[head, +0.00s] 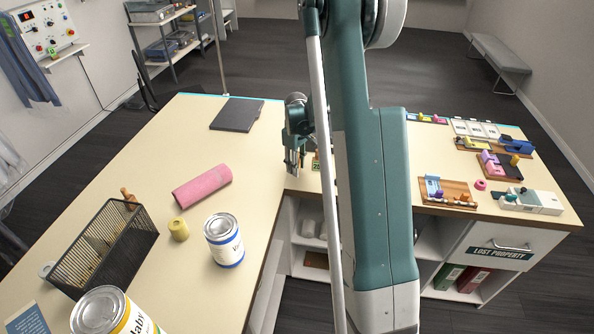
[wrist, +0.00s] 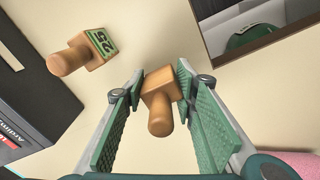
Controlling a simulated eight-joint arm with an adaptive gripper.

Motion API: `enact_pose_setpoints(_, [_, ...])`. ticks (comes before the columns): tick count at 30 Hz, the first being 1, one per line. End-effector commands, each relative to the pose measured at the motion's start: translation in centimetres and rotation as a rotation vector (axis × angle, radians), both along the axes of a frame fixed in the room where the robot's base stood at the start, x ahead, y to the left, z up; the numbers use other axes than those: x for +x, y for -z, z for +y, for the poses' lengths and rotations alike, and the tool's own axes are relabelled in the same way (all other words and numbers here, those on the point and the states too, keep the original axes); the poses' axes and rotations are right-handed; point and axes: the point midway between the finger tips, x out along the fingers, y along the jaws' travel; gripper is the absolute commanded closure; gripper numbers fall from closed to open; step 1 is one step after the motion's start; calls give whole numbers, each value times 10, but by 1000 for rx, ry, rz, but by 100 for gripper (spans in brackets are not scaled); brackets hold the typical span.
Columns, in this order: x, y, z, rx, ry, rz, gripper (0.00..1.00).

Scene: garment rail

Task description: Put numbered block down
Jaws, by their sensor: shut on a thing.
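My gripper (wrist: 157,85) is shut on a wooden block (wrist: 161,82) with a round knob handle, held between the green pads. Its number is hidden from the wrist camera. In the head view my gripper (head: 292,168) points down over the cream counter, and the held block cannot be made out there. I cannot tell whether it touches the counter. A second wooden block (wrist: 85,52) with a knob and a green label, apparently 25, lies up and left of my gripper in the wrist view. A small green label (head: 316,163) shows beside my gripper in the head view.
A black flat case (head: 237,114) lies on the counter (head: 140,160). Small trays (head: 448,192) are at right.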

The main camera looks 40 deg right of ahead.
Motion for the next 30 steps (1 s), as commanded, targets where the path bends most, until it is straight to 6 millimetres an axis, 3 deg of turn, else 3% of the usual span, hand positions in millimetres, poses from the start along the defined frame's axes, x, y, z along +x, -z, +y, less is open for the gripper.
enact_pose_setpoints(7, [0, 21, 0, 0, 0, 0, 85])
enact_pose_setpoints(23, [0, 27, 0, 0, 0, 0, 85])
enact_pose_setpoints(24, [0, 26, 0, 0, 0, 0, 66])
enact_pose_setpoints(27, [0, 26, 0, 0, 0, 0, 56])
enact_pose_setpoints(30, [0, 26, 0, 0, 0, 0, 56])
